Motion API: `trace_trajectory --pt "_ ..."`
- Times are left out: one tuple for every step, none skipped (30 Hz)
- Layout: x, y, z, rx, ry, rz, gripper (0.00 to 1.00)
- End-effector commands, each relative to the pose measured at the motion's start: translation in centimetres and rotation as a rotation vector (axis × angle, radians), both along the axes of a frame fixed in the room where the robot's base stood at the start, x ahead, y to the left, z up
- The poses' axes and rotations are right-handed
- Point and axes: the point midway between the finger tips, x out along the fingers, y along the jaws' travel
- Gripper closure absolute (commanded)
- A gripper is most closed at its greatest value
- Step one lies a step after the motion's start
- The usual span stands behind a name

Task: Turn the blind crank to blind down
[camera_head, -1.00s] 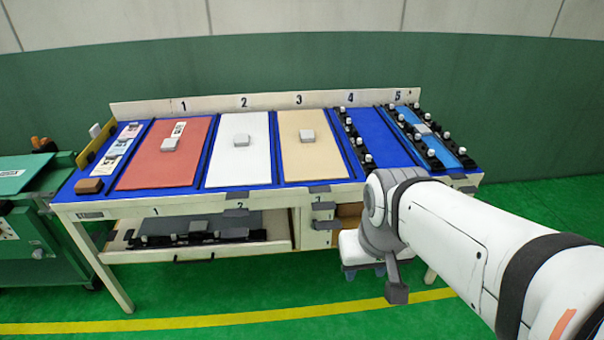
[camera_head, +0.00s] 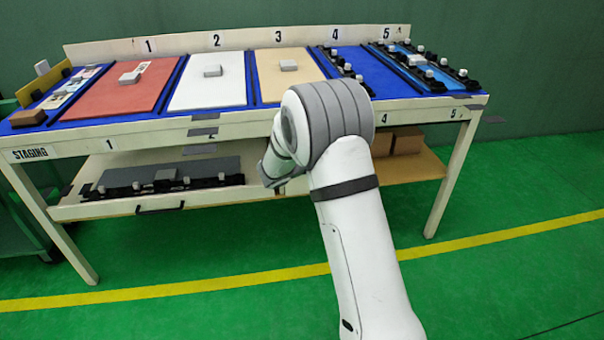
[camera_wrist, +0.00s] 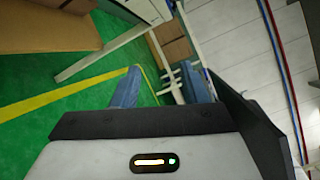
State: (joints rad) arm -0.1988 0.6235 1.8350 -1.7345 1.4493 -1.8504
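No blind and no crank can be made out in either view. My gripper (camera_wrist: 161,84) shows in the wrist view with its two blue fingers wide apart and nothing between them. In the head view my arm reaches toward the front of the workbench (camera_head: 285,122), and its bent wrist hides the gripper. In the wrist view, pale bars and brown boxes (camera_wrist: 170,42) lie beyond the fingers; I cannot tell exactly what the bars belong to.
The bench top carries red, white and tan panels (camera_head: 208,82) and blue bays with black clips. A lower drawer (camera_head: 158,203) holds a grey panel. Brown boxes (camera_head: 405,141) sit on the lower shelf. Green floor (camera_head: 500,280) is clear in front.

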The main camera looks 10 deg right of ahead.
Motion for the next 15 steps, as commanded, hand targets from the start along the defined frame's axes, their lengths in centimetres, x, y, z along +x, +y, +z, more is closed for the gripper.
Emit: trace_trajectory --pt "2.3 1.7 -4.7 -0.123 0.094 0.064 0.60" --pt "3.5 2.6 -6.0 -0.199 0.142 0.096 0.60" --pt "5.0 3.9 -7.6 -0.295 0.202 0.136 0.60" --pt "5.9 4.9 -8.9 -0.362 0.242 0.160 0.60" --pt "6.7 5.8 -9.9 -0.427 0.276 0.183 0.60" --pt "7.7 7.0 -11.3 -0.504 0.316 0.207 0.60" --pt "8.2 7.8 -12.2 -0.557 0.340 0.222 0.60" --pt "8.7 8.5 -13.0 -0.603 0.361 0.234 0.60" --pt "9.3 9.4 -13.9 -0.657 0.385 0.248 0.60" --pt "9.6 10.0 -14.4 -0.691 0.397 0.255 0.60" --pt "9.8 10.5 -14.9 -0.720 0.408 0.262 0.60" --pt "10.1 10.9 -15.3 -0.750 0.419 0.267 0.60" --pt "10.3 11.2 -15.5 -0.766 0.425 0.271 0.60" --pt "10.4 11.3 -15.6 -0.778 0.431 0.272 0.60" --pt "10.7 11.3 -15.7 -0.789 0.433 0.274 0.60"
